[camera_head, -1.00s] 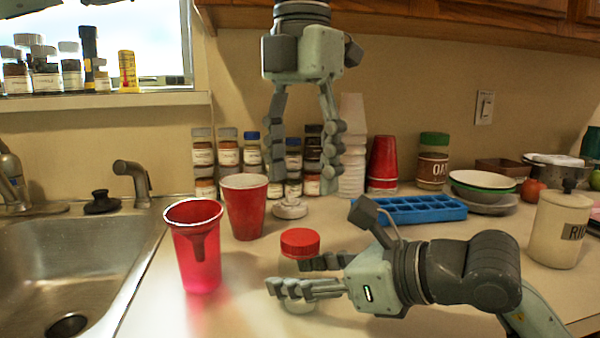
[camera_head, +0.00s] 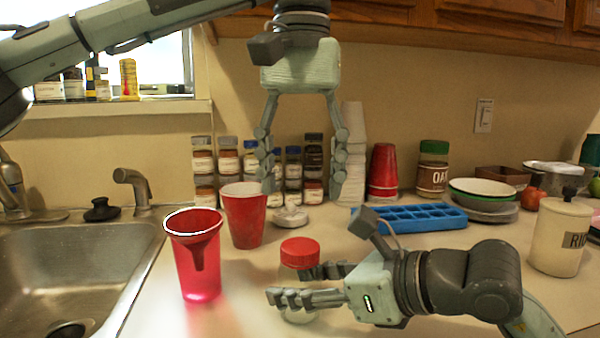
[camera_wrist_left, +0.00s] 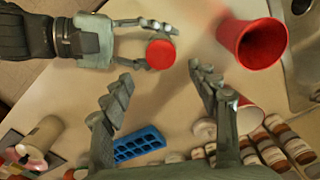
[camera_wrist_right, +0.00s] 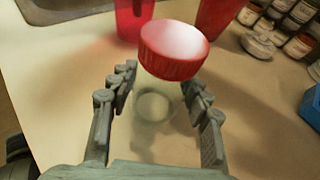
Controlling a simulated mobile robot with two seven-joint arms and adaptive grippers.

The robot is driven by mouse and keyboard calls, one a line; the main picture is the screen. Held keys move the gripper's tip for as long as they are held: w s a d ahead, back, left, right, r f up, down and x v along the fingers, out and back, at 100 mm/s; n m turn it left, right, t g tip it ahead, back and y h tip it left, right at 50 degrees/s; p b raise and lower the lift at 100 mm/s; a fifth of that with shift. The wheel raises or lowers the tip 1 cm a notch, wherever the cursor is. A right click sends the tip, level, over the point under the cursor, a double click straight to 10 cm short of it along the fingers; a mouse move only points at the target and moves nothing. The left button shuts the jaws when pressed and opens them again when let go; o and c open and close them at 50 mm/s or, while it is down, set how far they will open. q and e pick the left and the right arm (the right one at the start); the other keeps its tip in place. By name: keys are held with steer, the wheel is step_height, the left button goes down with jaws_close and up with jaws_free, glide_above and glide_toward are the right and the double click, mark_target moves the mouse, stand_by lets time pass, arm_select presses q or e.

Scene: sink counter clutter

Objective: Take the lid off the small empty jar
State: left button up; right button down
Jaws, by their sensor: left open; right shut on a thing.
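A small clear jar (camera_wrist_right: 155,108) with a red lid (camera_head: 300,252) stands upright on the counter. The lid sits on the jar's top; it also shows in the left wrist view (camera_wrist_left: 160,54). My right gripper (camera_head: 288,285) comes in from the right and is shut around the jar's body below the lid. In the right wrist view its fingers (camera_wrist_right: 158,95) lie on either side of the jar. My left gripper (camera_head: 302,190) points down, open and empty, above and apart from the lid. In the left wrist view, its fingers (camera_wrist_left: 163,85) are spread wide.
A clear-red cup (camera_head: 196,265) and a red cup (camera_head: 245,218) stand left of the jar. The sink (camera_head: 60,275) is further left. Spice jars (camera_head: 228,160), a white round item (camera_head: 290,216) and a blue ice tray (camera_head: 425,218) are behind. Bare counter lies in front of the red cups.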

mark_target(300, 245)
arm_select(q)
steer(key=m, duration=0.4)
steer(key=shift+f, duration=0.15)
step_height(300, 245, down, 8)
steer(key=shift+r, duration=0.15)
